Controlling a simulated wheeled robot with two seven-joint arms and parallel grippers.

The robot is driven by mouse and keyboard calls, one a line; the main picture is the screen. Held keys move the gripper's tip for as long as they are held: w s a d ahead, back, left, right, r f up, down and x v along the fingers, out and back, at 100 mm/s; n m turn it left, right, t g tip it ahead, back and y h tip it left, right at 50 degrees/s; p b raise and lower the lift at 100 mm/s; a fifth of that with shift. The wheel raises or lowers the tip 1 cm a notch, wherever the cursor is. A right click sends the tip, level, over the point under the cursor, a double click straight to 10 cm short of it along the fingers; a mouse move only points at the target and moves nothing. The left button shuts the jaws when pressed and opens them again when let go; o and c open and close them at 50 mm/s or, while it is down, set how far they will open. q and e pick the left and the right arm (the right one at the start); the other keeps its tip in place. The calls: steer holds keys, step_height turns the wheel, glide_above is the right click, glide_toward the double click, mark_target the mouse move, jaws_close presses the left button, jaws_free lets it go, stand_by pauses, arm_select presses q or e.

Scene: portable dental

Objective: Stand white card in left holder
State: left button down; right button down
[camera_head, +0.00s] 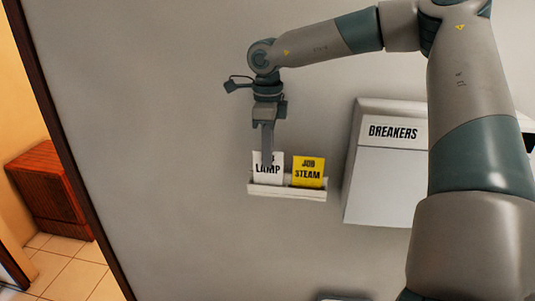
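The white card (262,178), with "LAMP" readable on it, stands upright at the left part of a white wall-mounted holder (287,193). Its lower edge is behind the holder's front lip. My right gripper (267,160) points down from above, and its fingers overlap the card's upper middle, covering part of the print. The fingers line up in this view, so I cannot tell whether they grip the card or stand apart around it. My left gripper is not in view.
A yellow card (308,172) reading "JOB STEAM" stands in the holder's right part, close beside the white card. A grey box labelled "BREAKERS" (390,170) is on the wall to the right. The wall left of the holder is bare. A doorway with a reddish-brown cabinet (50,190) is at far left.

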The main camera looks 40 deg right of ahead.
steer(key=shift+f+b, duration=0.45)
stand_by(0.3)
steer(key=c, duration=1.9)
jaws_free()
steer(key=shift+r, duration=0.1)
steer(key=shift+r, duration=0.5)
step_height(320, 180, up, 16)
steer(key=b, duration=0.4)
steer(key=shift+r, duration=0.15)
